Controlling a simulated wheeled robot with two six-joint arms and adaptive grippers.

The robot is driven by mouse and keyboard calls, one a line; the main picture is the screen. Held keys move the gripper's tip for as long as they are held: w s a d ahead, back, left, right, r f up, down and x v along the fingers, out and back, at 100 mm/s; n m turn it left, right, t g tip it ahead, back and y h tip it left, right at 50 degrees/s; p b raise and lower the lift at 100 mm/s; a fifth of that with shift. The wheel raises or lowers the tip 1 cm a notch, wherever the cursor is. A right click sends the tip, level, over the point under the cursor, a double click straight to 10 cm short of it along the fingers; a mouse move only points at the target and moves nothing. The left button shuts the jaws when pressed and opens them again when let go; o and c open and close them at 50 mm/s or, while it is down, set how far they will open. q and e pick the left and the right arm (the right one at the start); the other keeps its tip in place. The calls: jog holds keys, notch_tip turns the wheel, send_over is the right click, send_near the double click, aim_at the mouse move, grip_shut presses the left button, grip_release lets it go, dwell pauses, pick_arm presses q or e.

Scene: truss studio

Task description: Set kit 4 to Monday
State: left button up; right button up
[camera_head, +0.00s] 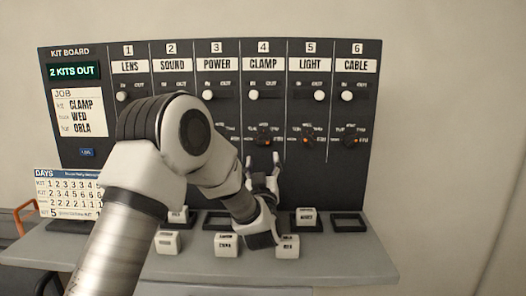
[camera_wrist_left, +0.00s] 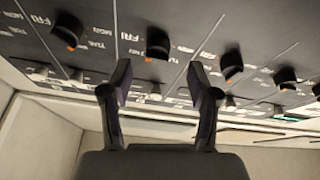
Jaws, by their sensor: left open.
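The kit 4 dial (camera_head: 264,137) is a dark round knob with an orange mark, low in the CLAMP column of the black kit board (camera_head: 195,57). The day it points to is too small to read. My left gripper (camera_head: 263,161) is open just below this dial, fingers pointing up at the board. In the left wrist view, my left gripper (camera_wrist_left: 160,78) is open and empty. A knob (camera_wrist_left: 157,43), apparently the kit 4 dial, lies beyond and between its fingertips. I cannot tell contact, but a gap seems to show. My right gripper is not in view.
Neighbouring dials for kit 5 (camera_head: 308,138) and kit 6 (camera_head: 351,139) sit to the right. My left arm hides the lower left columns. Labelled white blocks (camera_head: 287,246) stand on the grey shelf (camera_head: 345,265). The JOB card (camera_head: 78,113) reads CLAMP, WED, ORLA.

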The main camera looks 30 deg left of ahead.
aim_at(263, 144)
pick_arm(q)
jog(key=w+r, duration=0.1)
jog(key=a+r+p, duration=0.1)
jog(key=shift+w+r, duration=0.35)
jog(key=shift+w, duration=0.05)
jog(key=w+a, duration=0.2)
jog(key=w, duration=0.1)
jog(key=shift+r+p, duration=0.15)
jog(key=shift+p, duration=0.25)
jog(key=shift+s+d+r, duration=0.15)
jog(key=shift+c, duration=1.1)
jog(key=c, duration=0.9)
jog(key=shift+c, duration=0.2)
